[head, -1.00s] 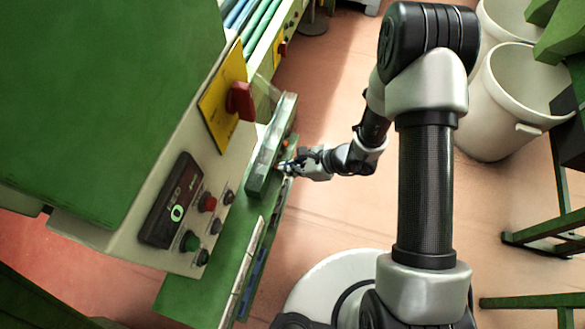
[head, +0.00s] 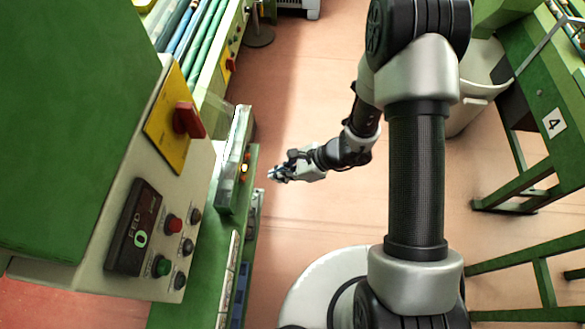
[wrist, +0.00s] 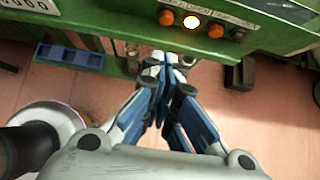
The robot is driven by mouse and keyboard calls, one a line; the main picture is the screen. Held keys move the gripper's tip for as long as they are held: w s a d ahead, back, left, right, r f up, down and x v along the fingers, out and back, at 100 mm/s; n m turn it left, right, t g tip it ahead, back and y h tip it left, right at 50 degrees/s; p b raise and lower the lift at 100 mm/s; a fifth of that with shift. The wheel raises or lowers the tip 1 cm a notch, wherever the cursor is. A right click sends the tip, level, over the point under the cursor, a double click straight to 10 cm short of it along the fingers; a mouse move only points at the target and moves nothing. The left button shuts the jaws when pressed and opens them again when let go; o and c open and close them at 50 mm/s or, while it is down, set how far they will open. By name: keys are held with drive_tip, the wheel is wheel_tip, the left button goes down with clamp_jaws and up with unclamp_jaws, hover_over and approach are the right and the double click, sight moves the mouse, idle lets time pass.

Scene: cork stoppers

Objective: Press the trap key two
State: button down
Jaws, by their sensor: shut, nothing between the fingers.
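A row of small round keys sits on the green machine front at the top of the wrist view. An orange key (wrist: 166,17) is at the left, a brightly lit key (wrist: 191,22) is second, another orange key (wrist: 215,30) is third, and a dark round part (wrist: 238,34) follows. The lit key also shows in the head view (head: 244,168). The lettering above the row is too small to read surely. My gripper (wrist: 158,68) is shut and empty, below the row in the wrist view. In the head view my gripper (head: 273,175) is apart from the panel, to its right.
A control box with a red switch (head: 188,120), a display (head: 134,227) and several buttons stands at left. A blue tray (wrist: 68,56) is left of my gripper in the wrist view. Open floor (head: 300,110) lies right of the machine; a green stand (head: 530,120) is at right.

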drive_tip(key=v, duration=0.4)
drive_tip(key=shift+d+r+p, duration=0.15)
drive_tip(key=shift+d+p, duration=0.05)
drive_tip(key=shift+p, duration=0.2)
idle(0.4)
drive_tip(key=s+d+r+n+h, duration=0.15)
drive_tip(key=r+n, duration=0.35)
drive_tip(key=r, duration=0.5)
drive_tip(key=s+d+r+n+h, duration=0.1)
drive_tip(key=s+r+n, duration=0.3)
drive_tip(key=r, duration=0.5)
drive_tip(key=s+d+r+n+t+h, duration=0.4)
drive_tip(key=s+d+r+n+h, duration=0.2)
drive_tip(key=s+d+r+n, duration=0.3)
drive_tip(key=d+r, duration=0.3)
drive_tip(key=d, duration=0.1)
drive_tip(key=shift+s+r+n, duration=0.2)
drive_tip(key=shift+s+n, duration=0.05)
drive_tip(key=shift+n, duration=0.15)
drive_tip(key=shift+a+h, duration=0.1)
drive_tip(key=shift+h, duration=0.15)
